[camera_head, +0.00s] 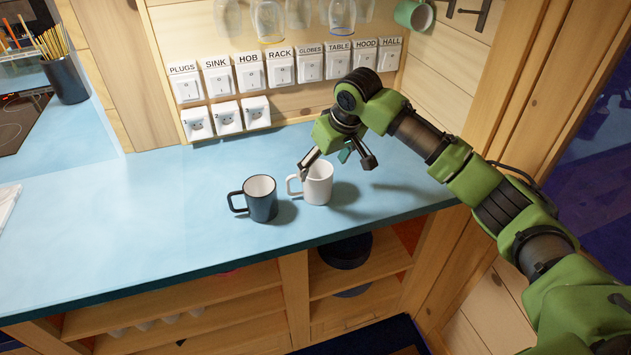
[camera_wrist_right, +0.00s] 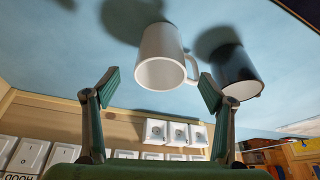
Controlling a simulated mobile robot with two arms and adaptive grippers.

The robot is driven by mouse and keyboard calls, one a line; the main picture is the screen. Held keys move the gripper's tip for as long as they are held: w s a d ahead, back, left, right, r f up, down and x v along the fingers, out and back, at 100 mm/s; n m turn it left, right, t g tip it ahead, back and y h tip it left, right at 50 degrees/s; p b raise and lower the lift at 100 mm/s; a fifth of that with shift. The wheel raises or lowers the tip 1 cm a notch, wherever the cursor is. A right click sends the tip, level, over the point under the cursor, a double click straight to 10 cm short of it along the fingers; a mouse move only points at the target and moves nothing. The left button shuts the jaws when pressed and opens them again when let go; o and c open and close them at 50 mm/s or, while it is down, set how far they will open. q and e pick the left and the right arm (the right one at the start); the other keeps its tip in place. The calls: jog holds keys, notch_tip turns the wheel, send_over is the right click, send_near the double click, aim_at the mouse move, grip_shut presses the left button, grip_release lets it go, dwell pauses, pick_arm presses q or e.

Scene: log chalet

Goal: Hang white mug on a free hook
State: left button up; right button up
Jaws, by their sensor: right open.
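The white mug (camera_head: 318,186) stands upright on the blue counter (camera_head: 150,215), its handle to the left in the head view. My right gripper (camera_head: 337,164) is open just above and behind it; one fingertip is near the handle side. In the right wrist view the white mug (camera_wrist_right: 158,52) shows ahead between the spread fingers of the right gripper (camera_wrist_right: 157,85), and no grip on it shows. A dark hook (camera_head: 482,14) on the wall at the upper right is bare. A green mug (camera_head: 412,14) hangs to its left. My left gripper is not in view.
A dark blue-grey mug (camera_head: 262,203) stands close to the left of the white mug. Labelled switches (camera_head: 280,72) line the back wall, with glasses (camera_head: 268,18) hanging above. A pencil cup (camera_head: 66,80) is at far left.

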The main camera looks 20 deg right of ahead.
aim_at(317, 176)
jog(key=shift+p+x, duration=0.4)
jog(key=shift+x, duration=0.65)
jog(key=p+x, duration=0.1)
jog(key=x, duration=0.2)
jog(key=shift+w+a+f, duration=0.15)
jog(key=shift+w+f, duration=0.2)
jog(key=shift+f, duration=0.15)
jog(key=c, duration=1.5)
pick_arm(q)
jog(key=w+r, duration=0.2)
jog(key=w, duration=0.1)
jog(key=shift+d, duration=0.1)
pick_arm(e)
jog(key=shift+o, duration=0.2)
